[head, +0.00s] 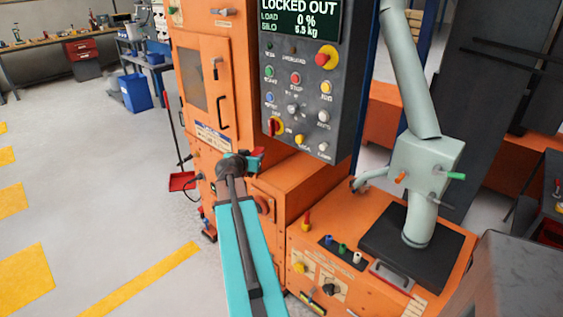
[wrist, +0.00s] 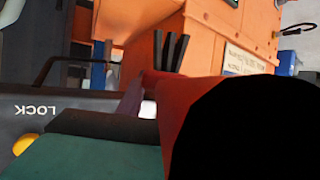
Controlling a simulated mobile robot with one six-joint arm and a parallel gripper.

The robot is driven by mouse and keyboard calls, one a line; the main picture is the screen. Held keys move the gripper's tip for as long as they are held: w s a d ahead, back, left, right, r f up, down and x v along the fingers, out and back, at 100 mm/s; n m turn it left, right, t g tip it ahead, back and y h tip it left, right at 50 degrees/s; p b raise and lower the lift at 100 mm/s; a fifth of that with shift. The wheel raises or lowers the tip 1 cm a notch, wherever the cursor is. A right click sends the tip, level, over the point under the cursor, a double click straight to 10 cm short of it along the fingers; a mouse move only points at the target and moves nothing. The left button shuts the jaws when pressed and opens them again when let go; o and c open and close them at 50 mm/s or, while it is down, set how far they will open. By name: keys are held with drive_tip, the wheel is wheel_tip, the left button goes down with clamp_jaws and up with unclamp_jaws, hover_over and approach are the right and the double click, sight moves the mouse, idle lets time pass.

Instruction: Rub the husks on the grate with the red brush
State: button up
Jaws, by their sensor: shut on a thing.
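My gripper (head: 250,161) is in front of the orange machine, just below its door and left of the control panel. It is shut on a red thing, which I take to be the red brush (head: 258,153). Only a small part of it shows in the head view. In the wrist view the red brush (wrist: 190,97) is very close, with a large black round end that blocks the lower right. Its bristles cannot be made out for certain. I cannot make out the grate or the husks in either view.
The orange machine's door (head: 203,85) is shut. The grey control panel (head: 305,95) reads "LOCKED OUT" and juts out right of my gripper. An orange cabinet (head: 345,262) carries a pale pipe (head: 417,205). A red dustpan-like thing (head: 183,181) lies left. The floor at left is clear.

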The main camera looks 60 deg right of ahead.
drive_tip(key=w+a+r+n+t+y, duration=0.2)
drive_tip(key=w+a+r+n+t, duration=0.15)
drive_tip(key=w+a, duration=1)
drive_tip(key=w+a+r+n+t+y, duration=0.25)
drive_tip(key=w+a+r, duration=0.25)
drive_tip(key=w+a, duration=0.85)
drive_tip(key=w+a+r+n+t+y, duration=0.1)
drive_tip(key=a+r+n+y, duration=0.1)
drive_tip(key=a, duration=1)
drive_tip(key=w+a+r+n+t+y, duration=0.1)
drive_tip(key=a+n+y, duration=0.3)
drive_tip(key=a, duration=0.9)
drive_tip(key=w+a+r+n+t+y, duration=0.1)
drive_tip(key=a+r+n+t+y, duration=0.1)
drive_tip(key=a, duration=1.1)
drive_tip(key=shift+w+a+r+n+t+y, duration=0.15)
drive_tip(key=shift+r+n+t+y, duration=0.3)
drive_tip(key=shift+r+n, duration=0.35)
